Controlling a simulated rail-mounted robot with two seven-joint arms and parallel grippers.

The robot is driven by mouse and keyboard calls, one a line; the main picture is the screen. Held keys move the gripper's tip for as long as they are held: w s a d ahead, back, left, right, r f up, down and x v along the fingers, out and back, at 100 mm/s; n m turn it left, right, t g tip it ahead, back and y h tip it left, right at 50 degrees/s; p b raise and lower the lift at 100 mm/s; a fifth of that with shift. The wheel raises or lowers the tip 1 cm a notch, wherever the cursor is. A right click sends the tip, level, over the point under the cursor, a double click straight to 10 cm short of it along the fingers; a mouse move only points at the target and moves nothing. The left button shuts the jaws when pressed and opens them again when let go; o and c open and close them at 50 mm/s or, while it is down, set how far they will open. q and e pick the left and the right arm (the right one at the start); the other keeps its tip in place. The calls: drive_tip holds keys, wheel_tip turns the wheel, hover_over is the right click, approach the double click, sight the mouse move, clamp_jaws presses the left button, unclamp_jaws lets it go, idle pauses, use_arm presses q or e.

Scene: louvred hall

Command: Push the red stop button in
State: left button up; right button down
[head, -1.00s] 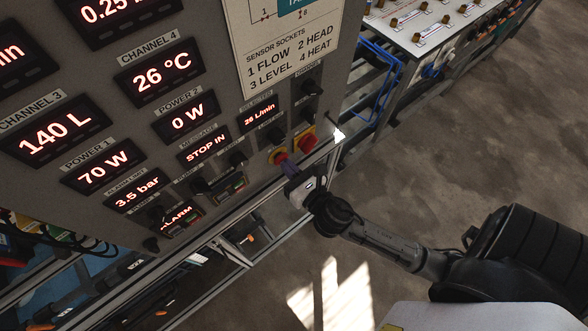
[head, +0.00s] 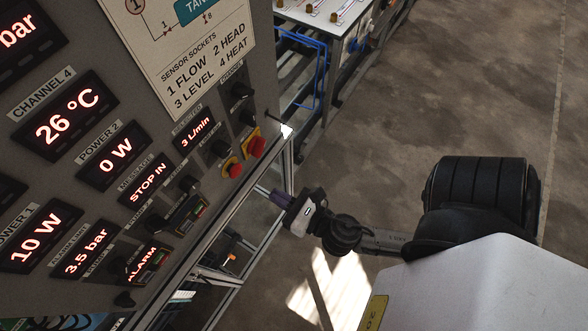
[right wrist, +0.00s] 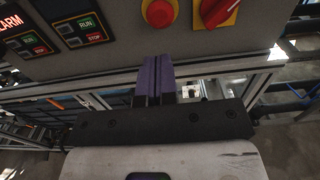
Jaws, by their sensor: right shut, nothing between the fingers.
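The red stop button (head: 232,168) is a round red cap on a yellow base, low on the panel's right side. It also shows at the top of the right wrist view (right wrist: 160,12). I cannot tell its depth from these views. My right gripper (head: 264,190) is shut and empty, its purple fingers pointing at the panel. In the right wrist view the fingertips (right wrist: 157,60) appear just below the button, apart from it. The message display (head: 150,180) reads STOP IN. My left gripper is not in view.
A red rotary switch (head: 257,146) on a yellow plate sits close beside the button. Black knobs (head: 221,148) are nearby, and RUN/STOP switches (right wrist: 85,30) lie to the left. A metal frame rail (head: 222,250) runs below the panel. The floor to the right is clear.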

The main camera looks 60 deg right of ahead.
drive_tip(key=shift+s+a+b, duration=0.15)
drive_tip(key=shift+s+b, duration=0.4)
drive_tip(key=shift+s, duration=1.45)
